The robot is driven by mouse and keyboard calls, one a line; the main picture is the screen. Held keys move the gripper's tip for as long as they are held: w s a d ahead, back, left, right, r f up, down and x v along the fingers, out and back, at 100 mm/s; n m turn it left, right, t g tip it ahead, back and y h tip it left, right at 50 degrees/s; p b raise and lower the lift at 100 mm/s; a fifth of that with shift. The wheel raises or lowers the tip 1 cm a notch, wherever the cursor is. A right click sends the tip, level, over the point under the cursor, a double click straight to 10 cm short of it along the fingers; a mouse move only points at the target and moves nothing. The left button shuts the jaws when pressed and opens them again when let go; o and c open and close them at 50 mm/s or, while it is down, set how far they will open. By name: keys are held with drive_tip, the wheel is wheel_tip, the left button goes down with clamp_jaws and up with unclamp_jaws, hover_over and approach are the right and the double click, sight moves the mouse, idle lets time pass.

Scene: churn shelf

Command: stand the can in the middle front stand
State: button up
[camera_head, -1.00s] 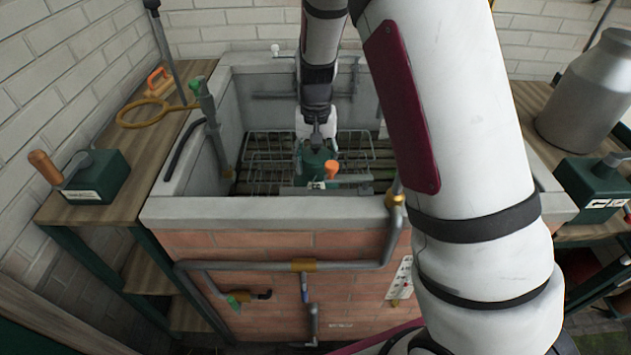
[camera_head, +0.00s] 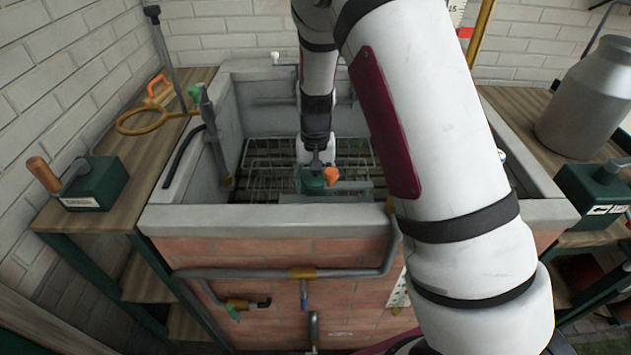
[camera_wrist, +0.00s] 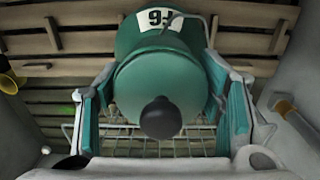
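The can is a green-teal vessel with a dark knob on its lid and a white label. In the wrist view the can (camera_wrist: 165,85) fills the space between my gripper's two teal-padded fingers (camera_wrist: 165,105), which press close on both sides. In the head view the can (camera_head: 314,183) is low inside the brick-fronted basin, beneath my gripper (camera_head: 317,166), behind the front wall. An orange part (camera_head: 331,176) shows at its right; I cannot tell whether it belongs to the can. The can's base is hidden, and the middle front stand cannot be made out clearly.
The basin's concrete front rim (camera_head: 270,218) and side walls surround my gripper. A wire rack (camera_head: 265,160) lies over wooden slats inside. A standing pipe (camera_head: 212,130) rises at the left wall. Side benches hold a green box (camera_head: 95,185) and a metal churn (camera_head: 590,105).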

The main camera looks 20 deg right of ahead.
drive_tip(key=shift+o, duration=0.2)
wheel_tip(320, 180, up, 12)
drive_tip(key=shift+f+p, duration=0.25)
drive_tip(key=shift+p, duration=0.1)
drive_tip(key=shift+s+r, duration=0.2)
drive_tip(key=shift+r, duration=0.6)
drive_tip(key=s+r+n+t+y, duration=0.1)
drive_tip(key=s+r+n, duration=0.1)
drive_tip(key=s+r, duration=1.1)
drive_tip(key=s+n+t+h, duration=0.1)
drive_tip(key=s+t, duration=0.1)
drive_tip(key=s, duration=1.6)
drive_tip(key=shift+s+d+r+n, duration=0.15)
drive_tip(key=shift+s+n, duration=0.15)
drive_tip(key=shift+s, duration=0.1)
